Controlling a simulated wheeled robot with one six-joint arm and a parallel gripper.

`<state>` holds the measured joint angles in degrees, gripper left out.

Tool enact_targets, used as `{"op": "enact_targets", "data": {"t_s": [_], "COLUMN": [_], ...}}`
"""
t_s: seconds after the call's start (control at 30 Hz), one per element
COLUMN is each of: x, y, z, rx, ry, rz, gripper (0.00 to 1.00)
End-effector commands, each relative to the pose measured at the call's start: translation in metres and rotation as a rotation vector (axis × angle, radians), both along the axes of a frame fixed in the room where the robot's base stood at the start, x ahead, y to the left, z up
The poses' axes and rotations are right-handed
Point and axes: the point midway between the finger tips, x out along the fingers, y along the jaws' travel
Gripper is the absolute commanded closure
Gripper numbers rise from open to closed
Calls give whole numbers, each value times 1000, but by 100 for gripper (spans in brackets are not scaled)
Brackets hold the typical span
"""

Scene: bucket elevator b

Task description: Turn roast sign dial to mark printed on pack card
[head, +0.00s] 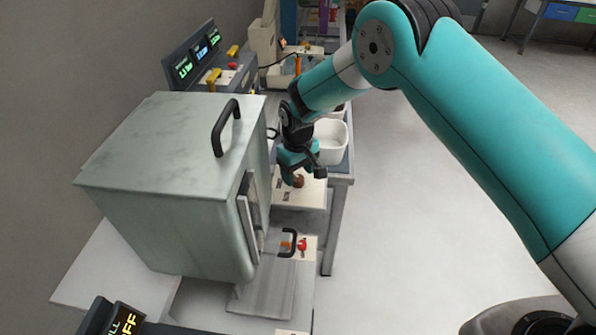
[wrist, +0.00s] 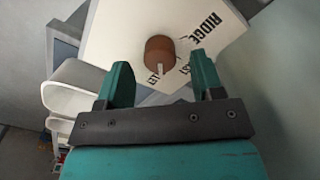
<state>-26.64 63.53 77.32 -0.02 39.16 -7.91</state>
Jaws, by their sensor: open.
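The roast sign dial (wrist: 160,52) is a round brown knob with a pale pointer, on a cream panel (wrist: 110,25) with black lettering; "RIDGE" is readable and other words are partly covered. In the head view the dial (head: 298,181) is a small brown shape on the panel beside the grey cabinet. My gripper (wrist: 163,82) is open, its two teal fingers on either side of the dial's near edge with the knob just beyond the tips. I cannot tell whether they touch. In the head view my gripper (head: 300,168) is right above the panel. I cannot make out a pack card.
A large grey cabinet (head: 165,180) with a black handle stands left of my gripper. A white bin (head: 331,142) is close behind it. A lower panel with a red knob (head: 302,244) is in front. Open floor (head: 420,230) lies to the right.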

Motion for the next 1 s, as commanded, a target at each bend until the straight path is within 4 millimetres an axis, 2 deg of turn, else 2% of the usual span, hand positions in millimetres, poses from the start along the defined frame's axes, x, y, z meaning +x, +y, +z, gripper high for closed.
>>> {"op": "enact_targets", "data": {"t_s": [0.2,0.5,0.57,0.73,1.0], "x": [0,0,0,0,0], "y": [0,0,0,0,0], "z": [-19,-22,-22,-21,-27], "rx": [0,1,1,0,1], "ry": [0,-1,-1,0,-2], "rz": [0,-1,-1,0,-69], "gripper": [39,39,50,88,88]}}
